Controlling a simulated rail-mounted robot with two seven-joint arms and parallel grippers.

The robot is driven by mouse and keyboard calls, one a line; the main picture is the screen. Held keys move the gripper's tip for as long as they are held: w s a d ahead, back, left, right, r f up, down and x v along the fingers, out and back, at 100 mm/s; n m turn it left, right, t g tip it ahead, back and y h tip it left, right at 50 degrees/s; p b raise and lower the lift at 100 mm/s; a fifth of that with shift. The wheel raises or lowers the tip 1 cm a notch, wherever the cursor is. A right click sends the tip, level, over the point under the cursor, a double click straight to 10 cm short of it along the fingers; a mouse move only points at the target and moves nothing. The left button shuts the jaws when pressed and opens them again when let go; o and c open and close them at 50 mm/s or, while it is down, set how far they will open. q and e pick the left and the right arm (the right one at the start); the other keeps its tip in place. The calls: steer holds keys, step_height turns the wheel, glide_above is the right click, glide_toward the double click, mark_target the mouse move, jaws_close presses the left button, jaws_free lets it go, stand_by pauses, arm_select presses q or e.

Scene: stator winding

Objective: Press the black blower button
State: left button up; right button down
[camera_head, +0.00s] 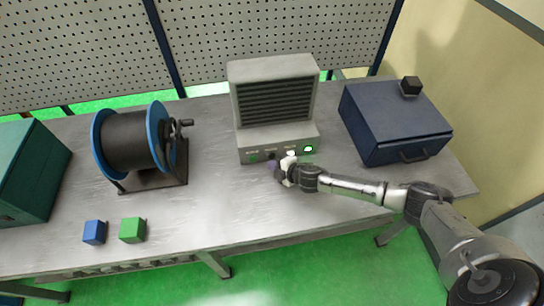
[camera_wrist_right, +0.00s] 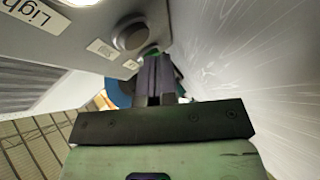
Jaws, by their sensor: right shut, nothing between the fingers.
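The grey blower box (camera_head: 274,100) has dark louvres and a sloped front panel. A dark round button (camera_head: 272,155) sits mid-panel, just above my right gripper. In the right wrist view, a dark round button (camera_wrist_right: 131,36) stands out from the panel beside a label. My right gripper (camera_head: 275,168) is shut and empty in front of the panel. Its fingers (camera_wrist_right: 155,78) point along the panel, with a green part partly showing behind their tips. I cannot tell whether they touch the panel. My left gripper is not in view.
A lit green switch (camera_head: 308,149) is at the panel's right. A blue cable reel (camera_head: 101,143) stands to the left, and a dark blue case (camera_head: 390,120) to the right. A blue cube (camera_head: 94,232) and a green cube (camera_head: 132,230) lie at the front left. The front middle of the bench is clear.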

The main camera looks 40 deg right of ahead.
stand_by(0.7)
steer(key=shift+w+d, duration=0.1)
steer(key=shift+w, duration=0.1)
steer(key=shift+w+d, duration=0.15)
stand_by(0.4)
steer(key=shift+w+d, duration=0.15)
steer(key=shift+w, duration=0.2)
stand_by(0.4)
steer(key=shift+s, duration=0.15)
steer(key=shift+s+a+p, duration=0.3)
steer(key=shift+s+p, duration=0.15)
steer(key=shift+p, duration=0.1)
steer(key=shift+s+a, duration=0.1)
